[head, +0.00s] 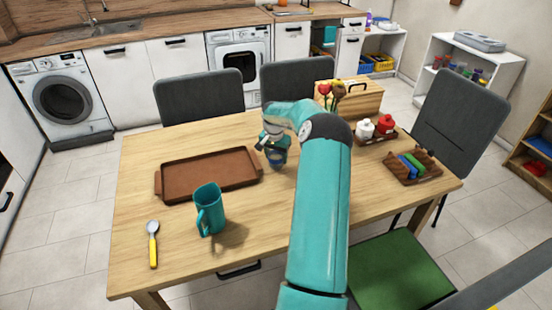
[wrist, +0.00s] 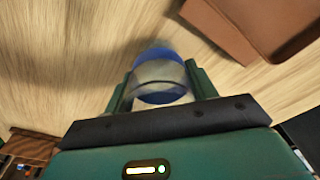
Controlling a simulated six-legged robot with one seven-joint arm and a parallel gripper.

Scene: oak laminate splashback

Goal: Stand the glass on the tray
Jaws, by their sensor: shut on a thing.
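The glass (head: 278,157) is clear with blue in it. It is at the middle of the wooden table, just right of the brown tray (head: 206,176), and my arm partly hides it. My gripper (head: 270,143) is shut on the glass. In the wrist view the glass (wrist: 162,78) sits between the two green fingers, seen from above. I cannot tell whether its base touches the table. The tray lies flat and empty, apart from the glass; its corner also shows at upper right in the wrist view (wrist: 255,25).
A teal mug (head: 209,209) stands in front of the tray, with a spoon (head: 153,243) to its left. At the right are a wooden box (head: 350,99), a small tray with red and white pots (head: 376,130) and a holder with coloured items (head: 412,167).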

